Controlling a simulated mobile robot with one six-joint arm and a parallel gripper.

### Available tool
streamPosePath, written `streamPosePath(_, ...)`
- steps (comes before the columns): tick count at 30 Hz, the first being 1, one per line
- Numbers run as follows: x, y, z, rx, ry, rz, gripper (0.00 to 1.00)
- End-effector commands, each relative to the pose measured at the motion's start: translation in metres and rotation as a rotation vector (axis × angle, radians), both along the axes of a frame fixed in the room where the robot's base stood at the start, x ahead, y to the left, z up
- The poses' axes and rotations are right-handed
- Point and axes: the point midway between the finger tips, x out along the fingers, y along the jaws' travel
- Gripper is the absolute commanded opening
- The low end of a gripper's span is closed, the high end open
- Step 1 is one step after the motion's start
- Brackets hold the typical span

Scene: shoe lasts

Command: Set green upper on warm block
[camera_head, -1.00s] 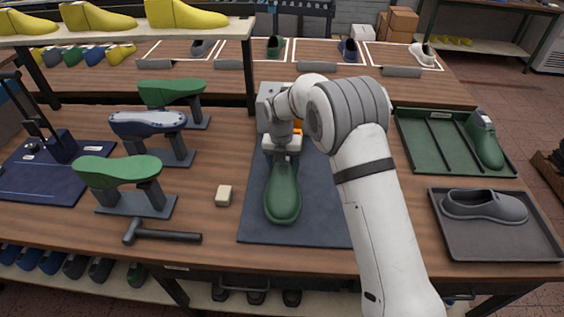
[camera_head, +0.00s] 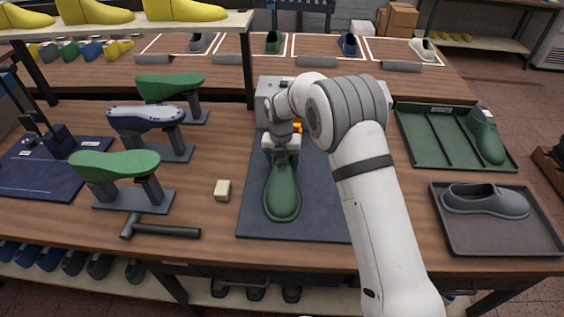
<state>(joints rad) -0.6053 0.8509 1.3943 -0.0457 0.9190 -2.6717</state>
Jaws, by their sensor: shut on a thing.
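The green upper (camera_head: 282,197) hangs from my gripper (camera_head: 282,156) over the dark blue-grey mat (camera_head: 315,215) in the middle of the bench. My gripper is shut on its far end, and its wider rounded end points towards the camera. I cannot tell how high it is above the mat. A grey box-like unit (camera_head: 266,98) stands at the back of the mat, mostly hidden by my arm. A small orange part shows beside my wrist. I cannot tell for sure whether this unit is the warm block.
A hammer (camera_head: 160,230) and cream block (camera_head: 222,190) lie nearby. Right are a green tray (camera_head: 465,150) and grey-shoe tray (camera_head: 500,240).

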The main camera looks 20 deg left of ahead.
Motion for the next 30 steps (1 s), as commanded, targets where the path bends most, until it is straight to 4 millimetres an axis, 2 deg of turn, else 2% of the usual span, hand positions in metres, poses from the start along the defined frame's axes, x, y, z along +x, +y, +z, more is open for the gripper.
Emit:
streamPosePath(8, 0.0, 0.0, -0.001, 0.0, 0.0, 0.001, 0.42)
streamPosePath(9, 0.0, 0.0, -0.001, 0.0, 0.0, 0.001, 0.67)
streamPosePath(18, 0.0, 0.001, -0.001, 0.0, 0.0, 0.001, 0.92)
streamPosePath(26, 0.0, 0.001, 0.0, 0.0, 0.0, 0.002, 0.92)
streamPosePath(30, 0.0, 0.002, 0.015, 0.003, -0.004, 0.002, 0.92)
